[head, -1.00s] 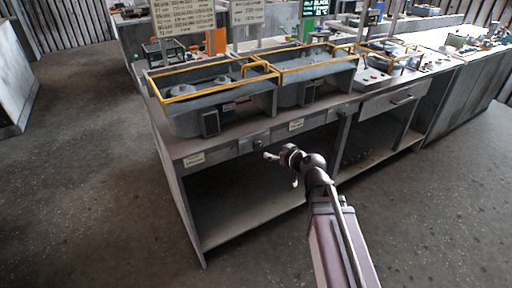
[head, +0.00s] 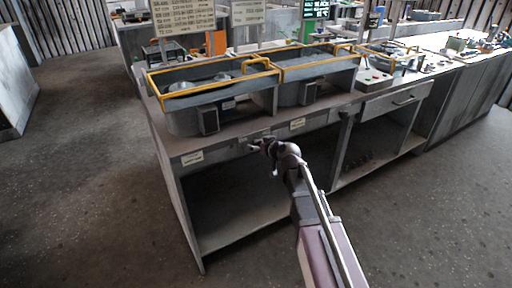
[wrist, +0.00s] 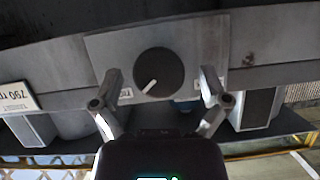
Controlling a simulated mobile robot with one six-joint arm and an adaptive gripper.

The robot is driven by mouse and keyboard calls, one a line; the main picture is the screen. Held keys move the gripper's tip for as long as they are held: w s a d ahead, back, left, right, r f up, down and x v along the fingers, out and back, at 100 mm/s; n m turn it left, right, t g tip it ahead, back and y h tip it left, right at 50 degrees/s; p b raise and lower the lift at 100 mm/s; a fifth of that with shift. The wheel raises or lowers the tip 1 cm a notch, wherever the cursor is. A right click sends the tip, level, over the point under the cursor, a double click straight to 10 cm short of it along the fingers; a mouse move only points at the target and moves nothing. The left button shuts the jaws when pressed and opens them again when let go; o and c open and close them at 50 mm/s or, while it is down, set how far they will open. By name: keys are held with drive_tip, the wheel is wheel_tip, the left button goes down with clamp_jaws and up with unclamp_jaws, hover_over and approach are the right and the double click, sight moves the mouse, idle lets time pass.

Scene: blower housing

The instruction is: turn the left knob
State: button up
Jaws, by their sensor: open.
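The left knob is a round dark dial (wrist: 159,73) with a white pointer line, set on a grey plate (wrist: 205,50) in the wrist view. The pointer slants toward the lower left of that picture. My gripper (wrist: 161,85) is open, with one finger on each side of the knob in the picture. I cannot tell whether the fingers touch it. In the head view my gripper (head: 260,147) is at the bench's front panel, left of the middle, and it hides the knob there.
The grey bench (head: 222,148) carries housings with yellow rails (head: 205,92) on top. A white label (head: 192,158) is left of my gripper and another label (head: 297,124) is right of it. The shelf space below is open. A control box (head: 374,80) stands farther right.

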idle(0.3)
drive_tip(key=c, duration=1.1)
drive_tip(key=shift+o, duration=0.3)
drive_tip(key=shift+a, duration=0.45)
drive_tip(key=shift+d, duration=0.25)
drive_tip(key=shift+c, duration=0.5)
drive_tip(key=shift+f, duration=0.1)
